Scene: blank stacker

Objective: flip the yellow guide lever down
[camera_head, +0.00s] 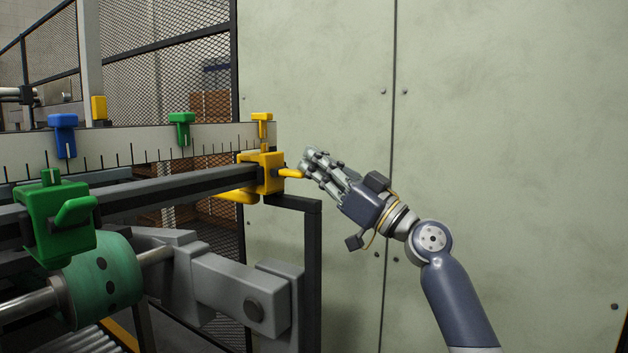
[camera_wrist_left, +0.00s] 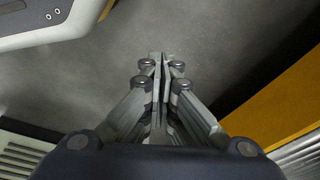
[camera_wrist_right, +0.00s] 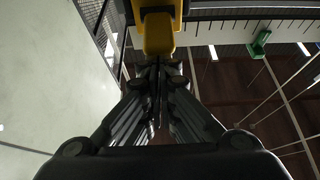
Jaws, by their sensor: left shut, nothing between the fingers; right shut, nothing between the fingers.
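The yellow guide block (camera_head: 263,172) sits at the right end of the dark rail. Its yellow lever (camera_head: 291,173) sticks out to the right, roughly level. My right gripper (camera_head: 306,160) is shut and empty, with its fingertips right at the lever's end; I cannot tell whether they touch. In the right wrist view the yellow lever (camera_wrist_right: 158,35) is straight ahead of the shut fingertips (camera_wrist_right: 158,62). My left gripper (camera_wrist_left: 160,58) is shut and empty over grey floor, away from the guide; it is outside the head view.
A green guide (camera_head: 58,215) with its own lever sits on the rail at left. A ruler (camera_head: 150,148) carries blue (camera_head: 63,134), green (camera_head: 181,130) and yellow (camera_head: 262,128) markers. A green roller (camera_head: 103,278) lies below. A pale panel wall (camera_head: 500,130) stands behind my right arm.

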